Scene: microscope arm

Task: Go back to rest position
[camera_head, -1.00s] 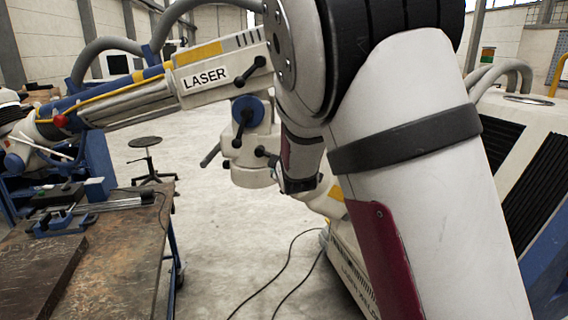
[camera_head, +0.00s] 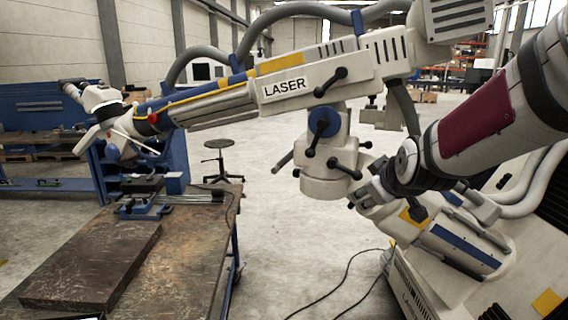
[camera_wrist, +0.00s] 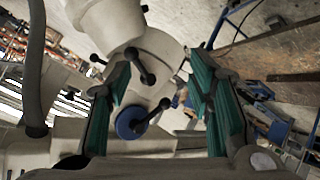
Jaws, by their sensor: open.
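The white microscope arm marked LASER (camera_head: 286,87) spans the head view, with a blue round knob (camera_head: 323,123) and several black handles on the joint below it. In the wrist view the blue knob (camera_wrist: 131,122) and black handles lie beyond and between my teal fingers. My gripper (camera_wrist: 160,70) is open with nothing held between its fingers. In the head view my arm reaches in from the right, its wrist end just right of the joint; the fingers are hard to make out there. I cannot tell whether anything touches.
A worn workbench (camera_head: 193,252) with a dark plate (camera_head: 95,266) and a blue vise-like fixture (camera_head: 142,205) stands at left. A stool (camera_head: 219,160) is behind it. Cables (camera_head: 345,278) lie on the floor by the white machine base (camera_head: 492,285). Open floor lies between bench and base.

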